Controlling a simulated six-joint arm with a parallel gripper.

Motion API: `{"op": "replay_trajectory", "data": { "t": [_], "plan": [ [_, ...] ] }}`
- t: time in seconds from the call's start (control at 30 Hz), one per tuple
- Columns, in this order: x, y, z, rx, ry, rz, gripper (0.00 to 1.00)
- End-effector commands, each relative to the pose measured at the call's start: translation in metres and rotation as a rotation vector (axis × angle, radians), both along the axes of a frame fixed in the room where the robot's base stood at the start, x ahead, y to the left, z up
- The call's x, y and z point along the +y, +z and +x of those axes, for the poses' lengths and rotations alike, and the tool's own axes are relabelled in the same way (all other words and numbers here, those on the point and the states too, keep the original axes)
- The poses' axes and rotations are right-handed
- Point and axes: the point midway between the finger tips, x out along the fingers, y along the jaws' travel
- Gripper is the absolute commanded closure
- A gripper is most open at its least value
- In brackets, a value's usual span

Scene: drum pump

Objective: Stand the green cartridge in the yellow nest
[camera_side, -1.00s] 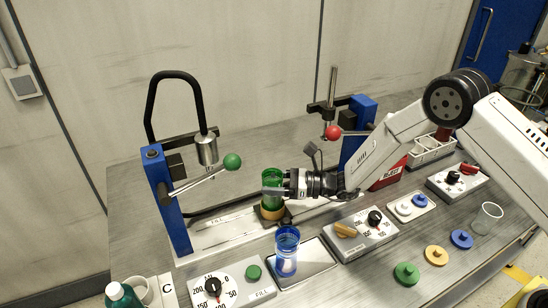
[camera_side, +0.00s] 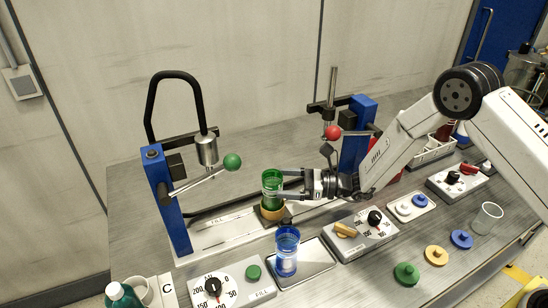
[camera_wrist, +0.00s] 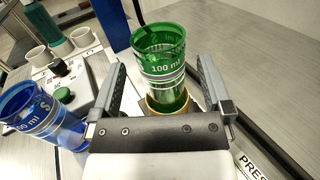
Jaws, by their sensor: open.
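The green cartridge (camera_side: 271,187) stands upright in the yellow nest (camera_side: 272,211) on the fill station's plate. In the wrist view the cartridge (camera_wrist: 160,62) shows its "100 ml" mark, and part of the nest's rim (camera_wrist: 154,108) shows around its base. My gripper (camera_side: 288,189) is open, just right of the cartridge in the side view. In the wrist view its two fingers (camera_wrist: 161,85) lie on either side of the cartridge with gaps, not touching it.
A blue cartridge (camera_side: 287,252) stands on a grey pad (camera_side: 315,262) in front. A blue press post (camera_side: 167,200) with a green-knobbed lever (camera_side: 232,161) stands left. A dial box (camera_side: 362,232) is right of the pad. Loose coloured caps (camera_side: 407,274) lie front right.

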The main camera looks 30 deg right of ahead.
Motion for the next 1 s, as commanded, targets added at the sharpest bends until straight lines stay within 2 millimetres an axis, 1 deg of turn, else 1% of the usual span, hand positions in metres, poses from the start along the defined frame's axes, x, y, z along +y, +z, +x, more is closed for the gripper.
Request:
{"op": "replay_trajectory", "data": {
  "t": [0.03,0.3,0.5,0.7,1.0],
  "plan": [
    [-0.009,0.000,-0.004,0.001,-0.005,0.000,0.00],
    [-0.047,0.000,-0.026,0.000,-0.004,0.000,0.00],
    [-0.066,0.000,-0.037,0.001,-0.003,0.000,0.00],
    [-0.073,0.000,-0.042,-0.001,-0.001,-0.001,0.00],
    [-0.073,0.000,-0.042,-0.001,-0.001,-0.001,0.00]
  ]
}}
